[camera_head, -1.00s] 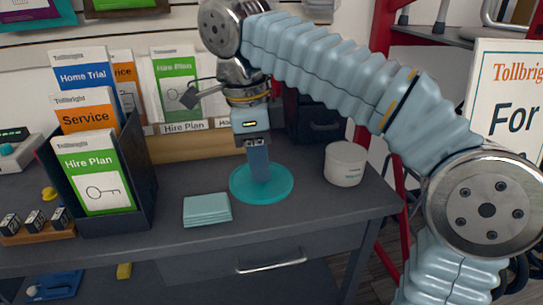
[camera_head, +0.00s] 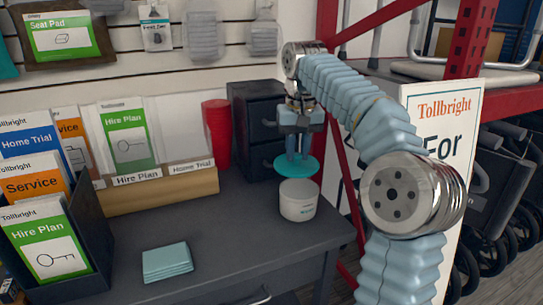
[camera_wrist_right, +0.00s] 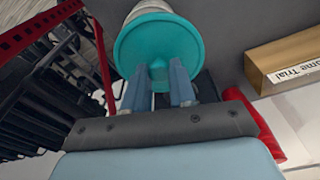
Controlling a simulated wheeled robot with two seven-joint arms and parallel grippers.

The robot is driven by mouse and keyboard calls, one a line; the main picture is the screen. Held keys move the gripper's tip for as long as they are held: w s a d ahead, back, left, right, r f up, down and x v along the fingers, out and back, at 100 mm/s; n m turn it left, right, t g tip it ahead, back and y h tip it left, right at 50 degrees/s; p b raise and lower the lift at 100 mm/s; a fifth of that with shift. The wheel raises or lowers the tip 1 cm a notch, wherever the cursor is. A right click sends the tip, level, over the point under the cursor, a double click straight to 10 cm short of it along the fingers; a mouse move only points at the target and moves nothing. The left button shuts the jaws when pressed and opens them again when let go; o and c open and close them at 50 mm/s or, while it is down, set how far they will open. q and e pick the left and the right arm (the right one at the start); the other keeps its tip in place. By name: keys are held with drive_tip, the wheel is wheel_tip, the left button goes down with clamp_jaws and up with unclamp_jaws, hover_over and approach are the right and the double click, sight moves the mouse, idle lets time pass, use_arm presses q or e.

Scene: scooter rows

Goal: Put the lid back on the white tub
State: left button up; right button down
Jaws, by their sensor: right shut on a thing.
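The white tub (camera_head: 298,206) stands upright on the grey desk near its right end. My right gripper (camera_head: 297,157) points down and is shut on the lid's small centre knob. In the right wrist view the two fingers (camera_wrist_right: 159,85) pinch the knob of the teal lid (camera_wrist_right: 190,42), and the white tub (camera_wrist_right: 150,6) shows partly past the lid. My left gripper is out of view.
A dark drawer unit (camera_head: 250,115) and a red cylinder (camera_head: 216,135) stand behind the tub. A wooden leaflet holder (camera_head: 150,193) and folded teal cloths (camera_head: 167,262) are to the left. A red post and sign (camera_head: 450,105) are at right. The desk's middle is clear.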

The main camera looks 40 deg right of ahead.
sight(301, 162)
drive_tip(key=shift+d+f+n, duration=0.1)
drive_tip(key=shift+d+n, duration=0.3)
drive_tip(key=shift+d, duration=0.25)
drive_tip(key=shift+s+f, duration=0.1)
drive_tip(key=shift+f, duration=0.5)
drive_tip(key=shift+f+b, duration=1.2)
drive_tip(key=shift+f, duration=1.3)
drive_tip(key=shift+p, duration=0.5)
drive_tip(key=shift+f, duration=0.15)
drive_tip(key=c, duration=0.8)
unclamp_jaws()
drive_tip(key=shift+c, duration=0.2)
